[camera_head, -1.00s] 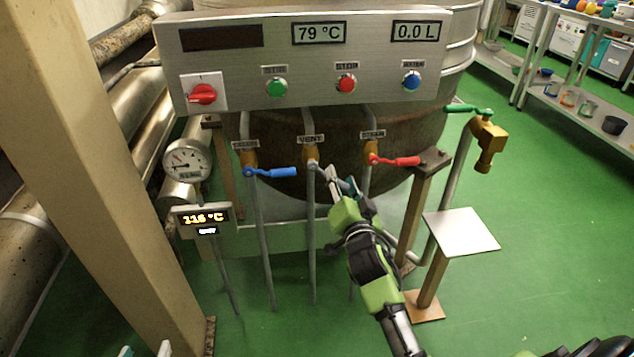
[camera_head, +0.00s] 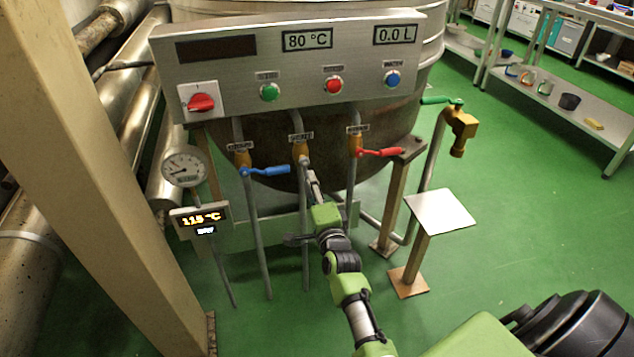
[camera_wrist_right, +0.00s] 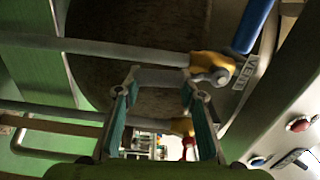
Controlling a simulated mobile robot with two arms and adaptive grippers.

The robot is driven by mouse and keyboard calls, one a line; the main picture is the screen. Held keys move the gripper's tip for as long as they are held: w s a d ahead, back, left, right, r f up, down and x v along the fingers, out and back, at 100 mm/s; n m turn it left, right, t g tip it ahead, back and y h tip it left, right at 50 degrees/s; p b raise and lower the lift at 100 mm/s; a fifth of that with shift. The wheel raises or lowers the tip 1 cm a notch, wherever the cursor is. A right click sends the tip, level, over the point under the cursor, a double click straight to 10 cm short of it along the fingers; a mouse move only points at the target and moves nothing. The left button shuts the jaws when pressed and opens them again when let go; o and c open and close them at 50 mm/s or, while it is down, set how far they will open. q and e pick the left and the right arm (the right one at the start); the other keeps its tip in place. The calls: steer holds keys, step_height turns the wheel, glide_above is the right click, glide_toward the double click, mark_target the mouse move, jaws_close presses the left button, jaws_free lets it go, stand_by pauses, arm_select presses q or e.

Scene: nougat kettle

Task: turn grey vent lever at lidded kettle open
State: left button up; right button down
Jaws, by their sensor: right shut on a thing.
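The kettle (camera_head: 400,118) stands behind a steel control panel; its lid is out of view. The vent valve (camera_head: 302,150) is the middle of three valves on its front and also shows in the right wrist view (camera_wrist_right: 210,62) beside a VENT label. The grey vent lever (camera_wrist_right: 160,78) runs alongside its pipe there, between the fingertips. In the head view it points downward, largely covered by my gripper. My right gripper (camera_head: 313,182), also in the right wrist view (camera_wrist_right: 162,88), is shut on the lever. My left gripper is out of view.
A blue lever (camera_head: 265,171) is left of the vent and a red lever (camera_head: 380,152) right of it, both close. The panel (camera_head: 290,65) overhangs them. A small stand (camera_head: 440,211) and a brass tap (camera_head: 460,130) are at the right. Green floor is free beyond.

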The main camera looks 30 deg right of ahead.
steer(key=shift+a, duration=0.25)
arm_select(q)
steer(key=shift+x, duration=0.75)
arm_select(e)
steer(key=shift+w+a+f+m, duration=0.1)
steer(key=shift+a+f+m, duration=0.1)
steer(key=shift+m, duration=0.3)
steer(key=c, duration=1.3)
jaws_free()
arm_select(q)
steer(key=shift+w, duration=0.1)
arm_select(e)
steer(key=shift+r, duration=0.1)
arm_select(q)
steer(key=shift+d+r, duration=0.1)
arm_select(e)
steer(key=v, duration=0.7)
steer(key=shift+s+a, duration=0.1)
steer(key=shift+s, duration=0.15)
